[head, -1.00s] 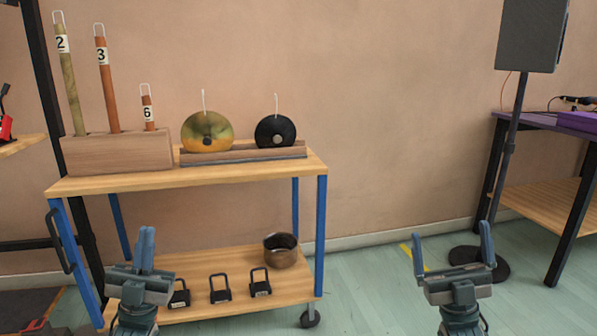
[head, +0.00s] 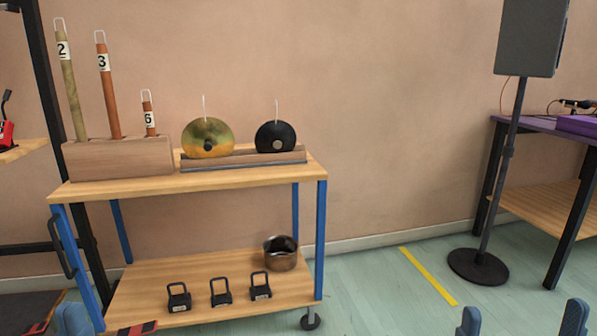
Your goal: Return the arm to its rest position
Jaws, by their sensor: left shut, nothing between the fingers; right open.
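My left gripper (head: 73,319) shows only as its fingertips at the bottom left edge, in front of the cart's lower left corner. The fingers are together with nothing between them. My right gripper (head: 522,318) shows only as two fingertips at the bottom right, well apart, with floor visible between them. It is open and empty. The rest of both grippers and arms is below the picture.
A wooden cart (head: 250,178) holds numbered tubes in a block (head: 118,158) and two discs (head: 208,138) (head: 275,137). Its lower shelf bears a metal pot (head: 280,256) and three black handled items (head: 221,293). A speaker stand (head: 478,268) and purple table are right.

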